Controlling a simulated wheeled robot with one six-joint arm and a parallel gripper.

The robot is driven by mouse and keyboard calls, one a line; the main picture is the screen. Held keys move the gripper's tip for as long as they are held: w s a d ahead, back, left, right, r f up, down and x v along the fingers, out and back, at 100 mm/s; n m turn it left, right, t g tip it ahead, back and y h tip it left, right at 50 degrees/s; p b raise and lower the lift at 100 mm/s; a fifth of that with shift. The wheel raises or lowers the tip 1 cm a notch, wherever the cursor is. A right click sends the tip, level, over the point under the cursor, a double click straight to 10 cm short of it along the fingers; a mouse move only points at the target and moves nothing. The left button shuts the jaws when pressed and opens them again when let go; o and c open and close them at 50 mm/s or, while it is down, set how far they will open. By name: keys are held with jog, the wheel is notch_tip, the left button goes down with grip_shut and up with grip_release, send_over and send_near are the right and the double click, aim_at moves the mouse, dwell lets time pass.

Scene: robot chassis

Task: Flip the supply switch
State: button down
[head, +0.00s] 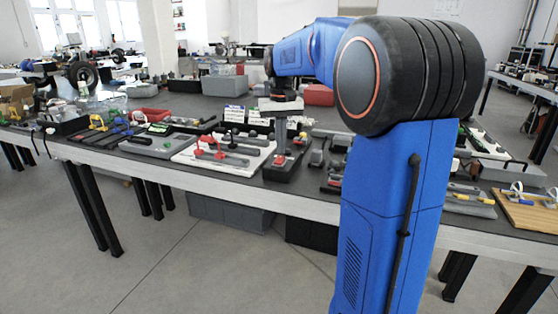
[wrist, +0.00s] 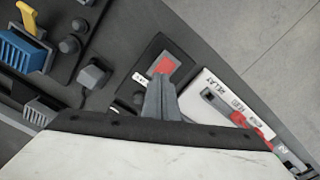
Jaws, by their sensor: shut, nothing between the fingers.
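In the wrist view a red switch piece (wrist: 166,65) sits on a dark rectangular plate, with a small white label (wrist: 139,78) beside it that I cannot read clearly. My gripper (wrist: 161,80) is shut and empty, its tips right at the near edge of the red piece; whether they touch it I cannot tell. In the head view my gripper (head: 281,148) points down over a dark box (head: 290,167) on the bench, just above a red piece (head: 279,160). I cannot tell for sure which control is the supply switch.
A white labelled panel (wrist: 215,105) with red parts (wrist: 238,118) lies close right of the fingers. A dark knob block (wrist: 94,74) and a blue part with a yellow lever (wrist: 27,18) lie left. A white board with red levers (head: 220,150) stands left in the head view.

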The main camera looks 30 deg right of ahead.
aim_at(281, 157)
jog(key=shift+f, duration=0.75)
dwell(1.0)
notch_tip(281, 157, up, 7)
dwell(1.0)
dwell(0.4)
jog(key=s+a+f+n+t, duration=0.1)
jog(key=s+a+f, duration=0.4)
jog(key=s, duration=0.5)
jog(key=s+a+f+n+t, duration=0.2)
jog(key=s+a+f, duration=0.3)
jog(key=s, duration=0.5)
jog(key=s+a+f+n+t, duration=0.1)
jog(key=s+a+f, duration=0.4)
jog(key=s+f, duration=0.3)
jog(key=shift+s+a+f+t, duration=0.15)
jog(key=shift+s+a+t, duration=0.25)
jog(key=shift+s, duration=0.7)
dwell(0.6)
